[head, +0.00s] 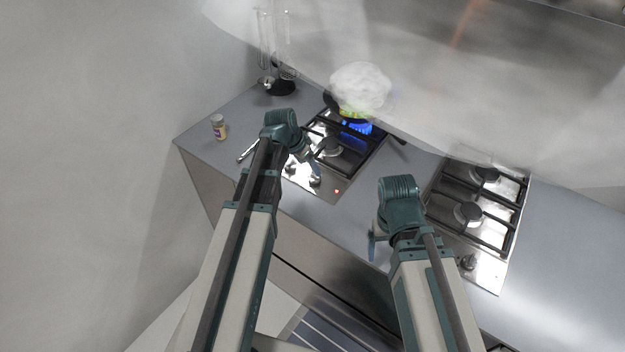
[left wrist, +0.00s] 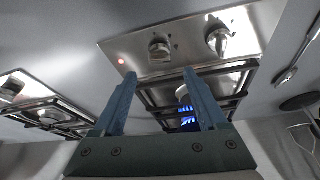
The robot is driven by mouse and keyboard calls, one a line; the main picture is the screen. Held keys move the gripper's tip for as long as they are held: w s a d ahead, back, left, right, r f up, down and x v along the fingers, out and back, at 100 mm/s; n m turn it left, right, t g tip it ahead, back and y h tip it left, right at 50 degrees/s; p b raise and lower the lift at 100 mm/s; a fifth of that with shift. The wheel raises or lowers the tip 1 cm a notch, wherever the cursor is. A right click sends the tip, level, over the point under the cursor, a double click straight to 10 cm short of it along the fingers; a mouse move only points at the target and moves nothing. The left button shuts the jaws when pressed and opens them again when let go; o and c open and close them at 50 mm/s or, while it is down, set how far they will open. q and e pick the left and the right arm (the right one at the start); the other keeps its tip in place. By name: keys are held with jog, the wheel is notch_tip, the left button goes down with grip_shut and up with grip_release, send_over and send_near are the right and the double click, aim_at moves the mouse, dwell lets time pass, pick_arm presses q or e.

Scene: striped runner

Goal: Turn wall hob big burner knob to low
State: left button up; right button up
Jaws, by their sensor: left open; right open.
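The wall-side hob (head: 328,190) has two knobs on its front strip. The knob nearer the red light (head: 315,181) also shows in the left wrist view (left wrist: 160,47). The other knob (head: 291,168) also shows there (left wrist: 217,38), with its grip turned at a slant. I cannot tell which knob serves the big burner. A blue flame (head: 357,127) burns at the back burner, also visible between the grates (left wrist: 188,121). My left gripper (head: 312,162) is open and empty above this hob, its fingers (left wrist: 163,95) apart from the knobs. My right gripper (head: 375,246) is open and empty by the counter front.
A dark pan (head: 334,103) under a whitish cloud sits at the flame. A second hob (head: 487,270) lies right. The counter (head: 335,232) between the hobs is clear.

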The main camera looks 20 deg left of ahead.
aim_at(314, 175)
pick_arm(q)
jog(key=b+x, duration=0.4)
jog(key=x, duration=0.1)
jog(key=shift+w+f, duration=0.1)
jog(key=shift+f, duration=0.15)
pick_arm(e)
notch_tip(314, 175, down, 5)
jog(key=shift+f, duration=0.1)
pick_arm(q)
grip_shut()
